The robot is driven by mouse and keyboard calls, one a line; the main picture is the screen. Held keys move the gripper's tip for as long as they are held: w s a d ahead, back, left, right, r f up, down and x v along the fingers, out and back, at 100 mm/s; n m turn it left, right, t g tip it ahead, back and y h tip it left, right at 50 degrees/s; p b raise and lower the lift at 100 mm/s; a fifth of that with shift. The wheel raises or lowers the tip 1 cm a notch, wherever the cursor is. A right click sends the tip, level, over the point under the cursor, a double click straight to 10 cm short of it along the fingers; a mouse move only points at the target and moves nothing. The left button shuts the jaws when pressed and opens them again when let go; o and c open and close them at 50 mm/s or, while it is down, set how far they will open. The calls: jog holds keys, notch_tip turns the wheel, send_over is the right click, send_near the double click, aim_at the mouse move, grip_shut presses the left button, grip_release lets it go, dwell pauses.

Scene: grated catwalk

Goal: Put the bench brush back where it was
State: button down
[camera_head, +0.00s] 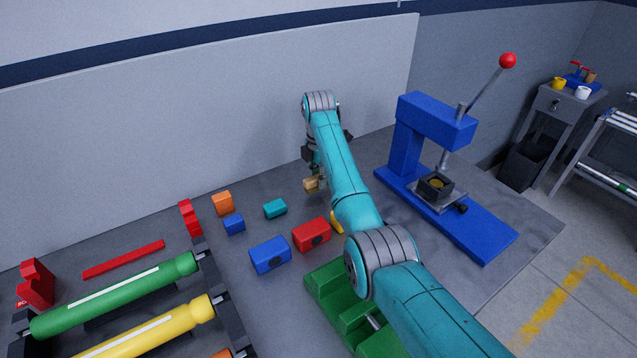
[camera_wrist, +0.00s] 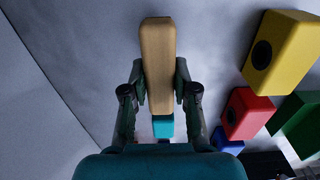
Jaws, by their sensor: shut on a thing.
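The bench brush shows as a tan wooden block (camera_wrist: 158,52) between the two fingers of my gripper (camera_wrist: 159,78) in the wrist view. It runs lengthwise up the picture, past the fingertips. In the head view only a small tan part of the brush (camera_head: 312,184) shows below my gripper (camera_head: 311,174), near the back panel. My gripper is shut on it. Bristles cannot be made out. Whether the brush touches the grey bench top or hangs just above it, I cannot tell.
Left of my gripper lie a teal block (camera_head: 275,208), a red block (camera_head: 312,235), a blue block (camera_head: 270,255) and an orange block (camera_head: 222,203). A blue press (camera_head: 408,140) stands right. A green fixture (camera_head: 345,305) is in front. Bench between gripper and press is clear.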

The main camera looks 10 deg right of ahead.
jog(key=shift+f, duration=1.05)
jog(key=shift+f, duration=0.1)
jog(key=c, duration=0.9)
grip_release()
